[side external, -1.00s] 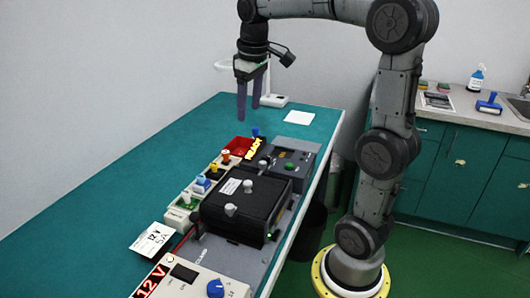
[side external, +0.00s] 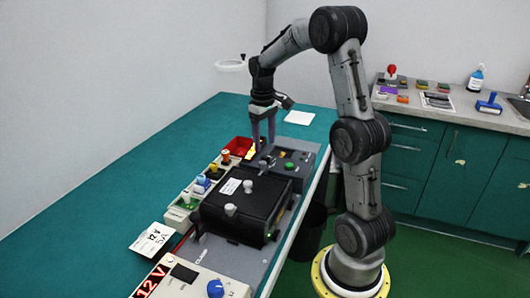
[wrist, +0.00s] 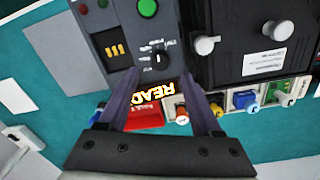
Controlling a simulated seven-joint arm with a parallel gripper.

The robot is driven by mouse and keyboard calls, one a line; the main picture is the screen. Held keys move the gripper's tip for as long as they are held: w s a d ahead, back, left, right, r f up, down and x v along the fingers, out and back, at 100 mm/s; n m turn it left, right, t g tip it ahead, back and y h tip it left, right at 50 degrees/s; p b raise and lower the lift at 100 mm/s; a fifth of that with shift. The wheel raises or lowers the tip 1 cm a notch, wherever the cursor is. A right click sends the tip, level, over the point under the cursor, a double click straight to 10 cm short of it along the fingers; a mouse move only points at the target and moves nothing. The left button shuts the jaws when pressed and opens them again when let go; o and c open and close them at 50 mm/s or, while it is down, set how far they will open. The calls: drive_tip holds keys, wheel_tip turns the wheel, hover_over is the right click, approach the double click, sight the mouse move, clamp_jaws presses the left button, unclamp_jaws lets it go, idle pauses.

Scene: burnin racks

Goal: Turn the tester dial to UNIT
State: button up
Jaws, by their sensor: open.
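The tester (side external: 302,153) is a dark grey box at the far end of the bench's row of equipment. It also shows in the wrist view (wrist: 125,75), with a green button (wrist: 147,8) and a gold-contact slot (wrist: 115,48). Its dial (wrist: 160,61) is a small black knob with white marks around it; the labels are too small to read. My gripper (side external: 264,142) points down over the tester's left end. In the wrist view my gripper (wrist: 160,75) is open, its fingers spread on either side of the dial, with nothing between them; contact cannot be told.
A lit READY display (wrist: 156,93) and a red bin (side external: 238,146) lie close to my fingers. A black box with pale knobs (side external: 245,205) stands beside the tester. A supply with a blue knob (side external: 215,288) is nearest the camera. The bench's left side is clear.

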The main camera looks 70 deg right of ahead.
sight(265, 156)
drive_tip(key=shift+d+f, duration=0.1)
drive_tip(key=shift+f, duration=2.15)
clamp_jaws()
